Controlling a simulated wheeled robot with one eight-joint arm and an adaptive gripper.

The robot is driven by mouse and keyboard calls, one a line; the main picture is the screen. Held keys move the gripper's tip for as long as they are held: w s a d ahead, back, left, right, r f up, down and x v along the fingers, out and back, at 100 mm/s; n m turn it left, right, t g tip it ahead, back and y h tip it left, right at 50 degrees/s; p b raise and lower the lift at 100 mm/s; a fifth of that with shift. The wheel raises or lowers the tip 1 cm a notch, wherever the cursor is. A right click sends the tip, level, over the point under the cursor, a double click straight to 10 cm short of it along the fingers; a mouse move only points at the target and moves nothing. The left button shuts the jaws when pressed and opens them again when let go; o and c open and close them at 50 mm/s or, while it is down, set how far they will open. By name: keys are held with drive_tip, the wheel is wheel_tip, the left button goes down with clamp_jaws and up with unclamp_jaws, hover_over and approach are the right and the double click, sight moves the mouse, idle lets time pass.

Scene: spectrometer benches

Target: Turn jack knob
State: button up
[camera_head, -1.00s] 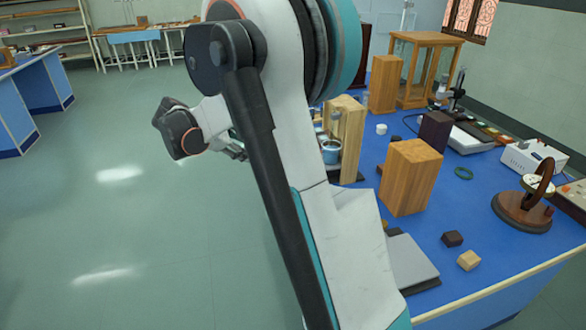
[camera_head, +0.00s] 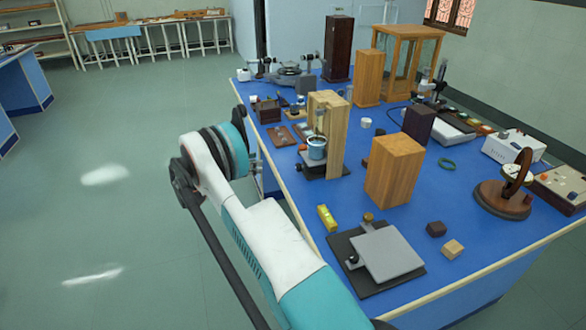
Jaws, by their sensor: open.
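A low jack with a flat grey top plate (camera_head: 388,250) and a dark base stands at the near left corner of the blue bench. A small dark knob (camera_head: 352,260) shows at its left side, and a brass-coloured round part (camera_head: 368,217) shows at its far edge. My arm runs from the bottom of the view up and left, beside the bench's left edge. My gripper is not clearly visible; the bent arm hides that area. Nothing is seen touching the jack.
A yellow level-like block (camera_head: 327,218) lies just beyond the jack. A wooden block (camera_head: 394,170) stands behind it, and two small cubes (camera_head: 436,229) (camera_head: 452,249) lie to its right.

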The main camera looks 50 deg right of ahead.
sight(293, 175)
wheel_tip(293, 175, down, 5)
drive_tip(key=s+g, duration=0.2)
drive_tip(key=shift+h, duration=0.4)
drive_tip(key=b+x, duration=0.3)
drive_tip(key=x, duration=1.1)
drive_tip(key=shift+d+b, duration=0.2)
drive_tip(key=shift+b, duration=0.2)
drive_tip(key=c, duration=1.1)
